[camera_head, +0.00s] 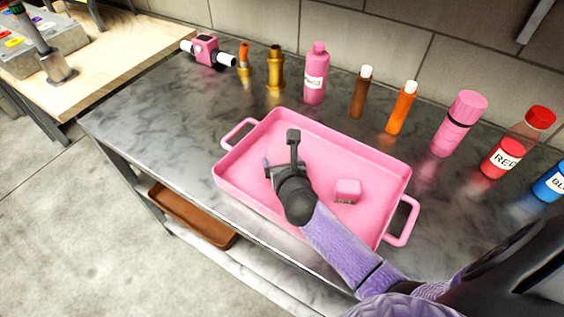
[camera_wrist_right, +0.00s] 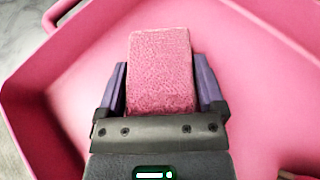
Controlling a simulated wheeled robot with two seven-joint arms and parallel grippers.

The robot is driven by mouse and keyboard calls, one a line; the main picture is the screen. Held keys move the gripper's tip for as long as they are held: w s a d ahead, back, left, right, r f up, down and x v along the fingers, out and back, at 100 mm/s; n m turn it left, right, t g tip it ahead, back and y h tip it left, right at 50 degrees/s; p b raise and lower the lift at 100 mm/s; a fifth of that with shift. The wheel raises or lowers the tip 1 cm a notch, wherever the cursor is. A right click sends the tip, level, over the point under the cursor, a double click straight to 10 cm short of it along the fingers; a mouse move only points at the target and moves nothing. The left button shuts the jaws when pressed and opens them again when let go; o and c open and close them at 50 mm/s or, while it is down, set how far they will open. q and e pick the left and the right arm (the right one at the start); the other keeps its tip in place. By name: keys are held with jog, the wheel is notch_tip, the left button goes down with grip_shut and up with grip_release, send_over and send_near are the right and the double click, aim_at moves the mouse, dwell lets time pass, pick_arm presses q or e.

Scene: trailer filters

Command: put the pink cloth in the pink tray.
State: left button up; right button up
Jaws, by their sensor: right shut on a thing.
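The pink tray (camera_head: 388,176) lies on the dark marbled table, with a handle at each end. My right gripper (camera_head: 275,180) is over the left-middle part of the tray, pointing down. In the right wrist view, the right gripper (camera_wrist_right: 160,80) is shut on the pink cloth (camera_wrist_right: 160,70), a textured block-like piece between its purple fingers. The tray's floor and walls (camera_wrist_right: 265,55) surround it there. In the head view the gripper hides the cloth. I cannot tell whether the cloth touches the tray floor. My left gripper is not in view.
A small pink block (camera_head: 347,190) sits in the tray, right of my gripper. Several bottles stand along the back, including a pink bottle (camera_head: 316,75) and a red one (camera_head: 502,157). A pink device (camera_head: 207,50) is at the far left. The table's left front is clear.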

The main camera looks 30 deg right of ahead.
jog(key=o, duration=0.9)
jog(key=shift+f, duration=0.1)
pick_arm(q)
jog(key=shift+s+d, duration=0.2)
pick_arm(e)
jog(key=shift+o, duration=0.2)
jog(key=shift+r, duration=0.25)
jog(key=p+v, duration=0.3)
jog(key=v, duration=0.3)
jog(key=shift+s+a+r, duration=0.1)
jog(key=shift+s+r, duration=0.05)
jog(key=shift+s, duration=0.2)
jog(key=p+v, duration=0.1)
jog(key=v, duration=0.3)
jog(key=shift+s, duration=0.15)
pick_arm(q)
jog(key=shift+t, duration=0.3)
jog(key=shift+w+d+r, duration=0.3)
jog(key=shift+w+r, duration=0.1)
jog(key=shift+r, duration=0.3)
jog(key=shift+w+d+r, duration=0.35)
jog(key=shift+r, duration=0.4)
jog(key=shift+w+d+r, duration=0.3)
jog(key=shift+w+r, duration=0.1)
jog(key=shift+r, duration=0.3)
pick_arm(e)
jog(key=shift+s+a+r, duration=0.1)
jog(key=shift+s+a, duration=0.05)
jog(key=shift+s, duration=0.3)
